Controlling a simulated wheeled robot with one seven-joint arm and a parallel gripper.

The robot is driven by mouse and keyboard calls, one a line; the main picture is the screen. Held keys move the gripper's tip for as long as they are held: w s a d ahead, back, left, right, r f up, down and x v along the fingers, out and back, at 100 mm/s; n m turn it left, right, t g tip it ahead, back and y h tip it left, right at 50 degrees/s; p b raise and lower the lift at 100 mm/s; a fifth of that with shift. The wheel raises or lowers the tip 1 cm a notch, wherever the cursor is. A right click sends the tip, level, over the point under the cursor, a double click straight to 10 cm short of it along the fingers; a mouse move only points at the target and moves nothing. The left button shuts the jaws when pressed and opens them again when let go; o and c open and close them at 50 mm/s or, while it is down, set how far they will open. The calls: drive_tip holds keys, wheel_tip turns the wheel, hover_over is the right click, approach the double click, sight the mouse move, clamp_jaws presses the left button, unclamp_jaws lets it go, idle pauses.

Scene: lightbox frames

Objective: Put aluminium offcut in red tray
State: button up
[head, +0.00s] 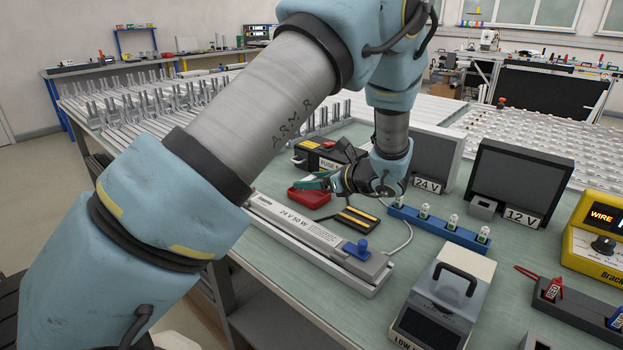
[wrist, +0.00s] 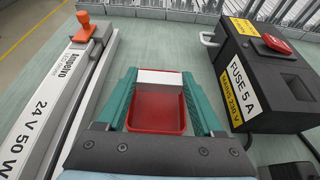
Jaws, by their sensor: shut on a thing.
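The red tray (head: 308,198) sits on the green bench top, beside the grey 24 V 50 W unit. In the wrist view the red tray (wrist: 157,115) shows between and below the fingers. My gripper (head: 314,181) is at the tray, its teal fingers over the tray's far side. In the wrist view my gripper (wrist: 159,84) is shut on the aluminium offcut (wrist: 159,77), a pale block held across the fingertips. The offcut overlaps the tray's far part in that view; I cannot tell its exact height above the floor of the tray. In the head view I cannot make out the offcut.
The black fuse box (wrist: 262,75) stands close right of the fingers. The 24 V 50 W unit (wrist: 62,80) with its orange knob lies on the left. A blue rack (head: 440,228) and a 24 V panel (head: 436,158) stand right of my gripper in the head view.

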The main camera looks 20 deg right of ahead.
drive_tip(key=shift+f+b, duration=0.45)
drive_tip(key=shift+f, duration=0.2)
drive_tip(key=o, duration=1.3)
drive_tip(key=shift+r+p, duration=0.4)
drive_tip(key=shift+r, duration=0.2)
drive_tip(key=b+v, duration=0.2)
drive_tip(key=v, duration=1)
drive_tip(key=shift+r, duration=0.1)
